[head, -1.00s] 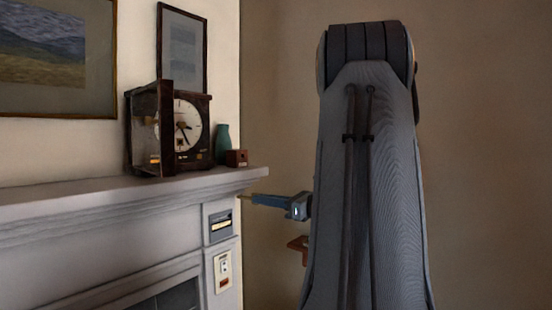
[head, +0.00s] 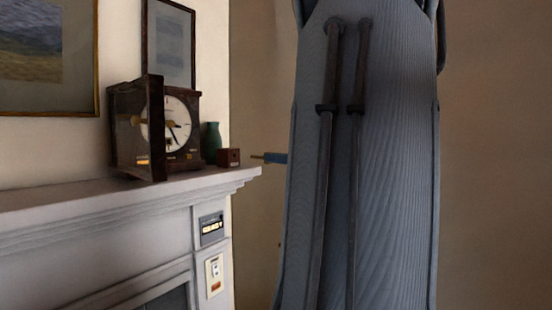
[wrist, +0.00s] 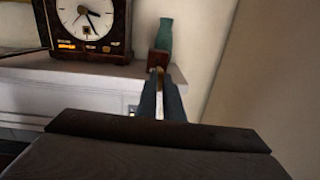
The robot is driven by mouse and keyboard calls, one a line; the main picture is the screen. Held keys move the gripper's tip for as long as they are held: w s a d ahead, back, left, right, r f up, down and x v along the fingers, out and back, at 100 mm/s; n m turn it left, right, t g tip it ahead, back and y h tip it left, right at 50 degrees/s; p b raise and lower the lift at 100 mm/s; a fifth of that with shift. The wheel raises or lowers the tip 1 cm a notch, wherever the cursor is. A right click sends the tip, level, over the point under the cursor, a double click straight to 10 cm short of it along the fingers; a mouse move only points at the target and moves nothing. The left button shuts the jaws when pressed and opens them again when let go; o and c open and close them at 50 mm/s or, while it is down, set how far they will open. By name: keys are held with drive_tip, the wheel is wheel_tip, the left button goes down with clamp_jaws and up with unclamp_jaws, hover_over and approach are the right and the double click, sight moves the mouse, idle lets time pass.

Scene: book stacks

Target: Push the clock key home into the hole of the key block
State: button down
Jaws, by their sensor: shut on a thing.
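The small dark wooden key block (head: 229,157) stands near the right end of the mantel shelf. It also shows in the wrist view (wrist: 157,58), just beyond my fingertips. My gripper (head: 267,157) is shut on the clock key (head: 256,156), a thin brass rod that points left toward the block. In the head view a gap lies between the key tip and the block. In the wrist view the key (wrist: 159,105) runs forward between the fingers. The hole of the block is too small to make out, and the fingers partly hide the block's lower part.
A dark wooden clock (head: 168,125) with its door open stands on the mantel shelf (head: 100,195), left of the block. A teal vase (head: 211,142) stands right behind the block. Framed pictures hang on the wall. My arm hides the right middle of the head view.

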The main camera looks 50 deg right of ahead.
sight(260, 157)
drive_tip(key=shift+w+a+b, duration=0.15)
drive_tip(key=shift+w+b, duration=0.1)
drive_tip(key=shift+w, duration=1.2)
drive_tip(key=shift+w+a+b, duration=0.1)
drive_tip(key=shift+w+b, duration=0.15)
drive_tip(key=shift+w, duration=1.2)
drive_tip(key=shift+w+a+b, duration=0.2)
drive_tip(key=shift+w+b, duration=0.25)
drive_tip(key=shift+w, duration=2.15)
drive_tip(key=c, duration=2.3)
unclamp_jaws()
drive_tip(key=o, duration=0.5)
drive_tip(key=shift+s+d+b, duration=0.2)
drive_tip(key=shift+s+b, duration=1.1)
drive_tip(key=shift+s, duration=2.6)
